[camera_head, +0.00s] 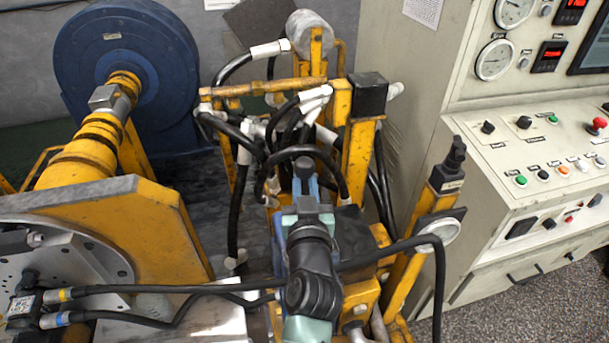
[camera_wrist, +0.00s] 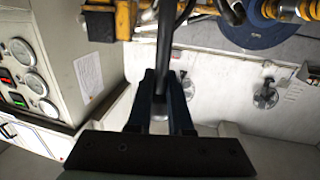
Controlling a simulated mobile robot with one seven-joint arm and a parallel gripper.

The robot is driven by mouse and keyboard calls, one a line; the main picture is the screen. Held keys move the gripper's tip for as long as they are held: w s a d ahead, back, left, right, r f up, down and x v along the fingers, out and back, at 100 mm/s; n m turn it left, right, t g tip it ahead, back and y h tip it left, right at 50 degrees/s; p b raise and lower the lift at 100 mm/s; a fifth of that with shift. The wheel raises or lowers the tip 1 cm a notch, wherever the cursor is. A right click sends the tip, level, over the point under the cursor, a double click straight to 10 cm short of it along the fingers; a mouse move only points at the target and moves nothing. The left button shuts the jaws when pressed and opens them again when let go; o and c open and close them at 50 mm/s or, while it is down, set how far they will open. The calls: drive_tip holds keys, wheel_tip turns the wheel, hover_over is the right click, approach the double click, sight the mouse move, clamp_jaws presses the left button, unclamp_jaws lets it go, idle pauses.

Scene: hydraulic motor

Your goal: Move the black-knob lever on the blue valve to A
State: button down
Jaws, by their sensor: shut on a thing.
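My gripper (camera_head: 306,184) is in the middle of the head view, in front of the yellow frame and a cluster of black hoses. In the wrist view my gripper (camera_wrist: 160,100) has its two dark fingers shut on a dark, narrow lever shaft (camera_wrist: 165,45), which runs up between them. The lever's black knob cannot be made out clearly. A blue part, seemingly the blue valve (camera_head: 280,235), shows just left of my wrist and is mostly hidden by my arm. No A mark is readable in either view.
Black hoses (camera_head: 235,215) hang close to my gripper on both sides. A yellow post (camera_head: 358,160) with a black block stands right behind. A control cabinet (camera_head: 470,190) is at right, a large blue motor housing (camera_head: 125,75) at back left. Grey floor (camera_head: 535,300) is open at lower right.

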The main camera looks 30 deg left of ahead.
drive_tip(key=shift+r, duration=0.65)
drive_tip(key=s+a+f+n+y+b, duration=0.1)
drive_tip(key=s+a+n+b, duration=0.3)
drive_tip(key=b, duration=0.4)
drive_tip(key=shift+s+a+f+n+t, duration=0.3)
drive_tip(key=shift+s+a+n+t, duration=0.15)
drive_tip(key=shift+n, duration=0.25)
drive_tip(key=shift+d, duration=0.1)
drive_tip(key=c, duration=0.8)
unclamp_jaws()
drive_tip(key=shift+c, duration=0.2)
drive_tip(key=shift+s, duration=0.1)
